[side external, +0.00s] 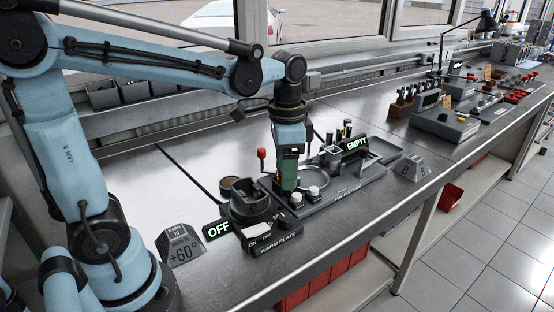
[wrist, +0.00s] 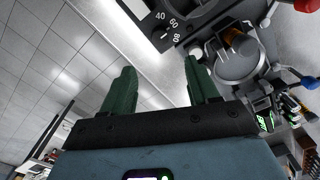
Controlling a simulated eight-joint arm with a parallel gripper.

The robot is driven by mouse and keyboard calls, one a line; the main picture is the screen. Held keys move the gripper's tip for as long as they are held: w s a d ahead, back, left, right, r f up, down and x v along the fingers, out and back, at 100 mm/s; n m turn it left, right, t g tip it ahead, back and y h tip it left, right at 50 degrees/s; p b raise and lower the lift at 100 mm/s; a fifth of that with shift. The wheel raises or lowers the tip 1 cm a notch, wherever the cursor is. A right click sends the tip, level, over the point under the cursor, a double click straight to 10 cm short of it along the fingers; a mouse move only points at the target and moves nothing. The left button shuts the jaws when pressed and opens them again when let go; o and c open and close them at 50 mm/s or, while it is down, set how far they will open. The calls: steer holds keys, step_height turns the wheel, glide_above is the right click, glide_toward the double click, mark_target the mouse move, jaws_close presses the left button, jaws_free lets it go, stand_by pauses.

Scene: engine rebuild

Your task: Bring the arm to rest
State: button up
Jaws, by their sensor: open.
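My arm stands at the left of the side view and reaches over the bench. My gripper (side external: 288,184) points down beside the pin fixture (side external: 345,194). In the wrist view my gripper (wrist: 161,84) has its two green fingers apart, with nothing between them. The side view does not clearly show whether the fingertips touch anything.
The warm plate (side external: 272,241) stands near the bench's front edge, with a lit OFF sign (side external: 217,229). A +60° block (side external: 181,246) sits left of it. A lit EMPTY sign (side external: 356,143) stands behind the fixture. A grey block (side external: 412,167) and an instrument box (side external: 446,124) are farther right.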

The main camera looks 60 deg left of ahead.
steer(key=shift+s+d+f+n+t, duration=0.1)
steer(key=shift+s+f+n+t, duration=0.05)
steer(key=shift+s+n+t, duration=0.9)
steer(key=shift+s+d+f+n+t, duration=0.15)
steer(key=shift+s+n+t, duration=0.5)
steer(key=shift+t, duration=0.7)
steer(key=shift+s+d+f+n+t, duration=0.1)
steer(key=shift+s+f+n+t, duration=0.1)
steer(key=shift+s+n+t, duration=0.7)
steer(key=shift+w+t, duration=0.3)
